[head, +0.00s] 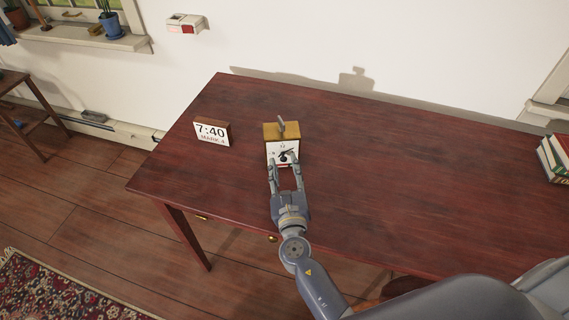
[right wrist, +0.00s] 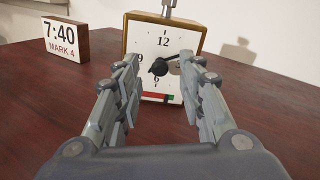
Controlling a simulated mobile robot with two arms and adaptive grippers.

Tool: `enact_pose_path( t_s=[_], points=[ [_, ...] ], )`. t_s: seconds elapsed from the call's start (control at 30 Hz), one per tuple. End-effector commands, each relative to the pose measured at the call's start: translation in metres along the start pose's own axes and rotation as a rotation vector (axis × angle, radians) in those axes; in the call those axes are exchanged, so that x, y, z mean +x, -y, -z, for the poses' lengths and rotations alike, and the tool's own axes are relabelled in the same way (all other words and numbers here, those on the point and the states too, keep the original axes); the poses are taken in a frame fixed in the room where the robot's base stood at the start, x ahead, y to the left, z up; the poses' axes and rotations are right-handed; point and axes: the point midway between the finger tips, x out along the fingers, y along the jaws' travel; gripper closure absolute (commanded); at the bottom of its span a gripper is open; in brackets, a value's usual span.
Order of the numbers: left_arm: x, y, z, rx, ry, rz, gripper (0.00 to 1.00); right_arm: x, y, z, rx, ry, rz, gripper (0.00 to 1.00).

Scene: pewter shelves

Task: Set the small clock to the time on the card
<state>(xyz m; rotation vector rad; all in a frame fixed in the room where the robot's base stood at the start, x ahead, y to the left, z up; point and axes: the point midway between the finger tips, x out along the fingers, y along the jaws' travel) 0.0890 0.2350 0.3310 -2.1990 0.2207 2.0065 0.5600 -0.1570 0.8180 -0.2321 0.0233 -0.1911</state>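The small clock (head: 282,131) is a wooden box with a white face, a grey lever on top and dark hands; it stands upright on the table. In the right wrist view the clock (right wrist: 148,42) shows 12, 9 and 6. A dark round hub is near its middle, with a hand pointing right and slightly up; the other hand is unclear. The card (head: 212,133) reads 7:40 and MARK 4; it also shows in the right wrist view (right wrist: 65,40). My right gripper (head: 286,166) is open before the clock face, its fingers apart and nothing between them. My left gripper is out of view.
The dark red table (head: 400,180) is mostly bare right of the clock. Books (head: 553,158) stand at its far right. A red and white box (head: 186,23) is on the wall. A red and green strip (right wrist: 158,97) lies low on the clock face.

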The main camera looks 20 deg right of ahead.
Motion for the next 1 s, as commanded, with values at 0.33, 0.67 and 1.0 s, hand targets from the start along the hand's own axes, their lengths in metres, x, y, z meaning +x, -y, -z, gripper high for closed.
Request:
enact_pose_path(
  t_s=[0.33,0.67,1.0],
  points=[
    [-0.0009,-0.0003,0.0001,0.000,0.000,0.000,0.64,0.0110,-0.0002,-0.0001,0.001,0.000,0.000,0.64],
    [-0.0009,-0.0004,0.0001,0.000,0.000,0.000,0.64,0.0106,-0.0002,0.0001,0.001,-0.001,0.000,1.00],
    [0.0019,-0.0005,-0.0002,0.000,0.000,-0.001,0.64,0.0103,-0.0006,0.0016,0.042,-0.001,-0.001,1.00]
  ],
)
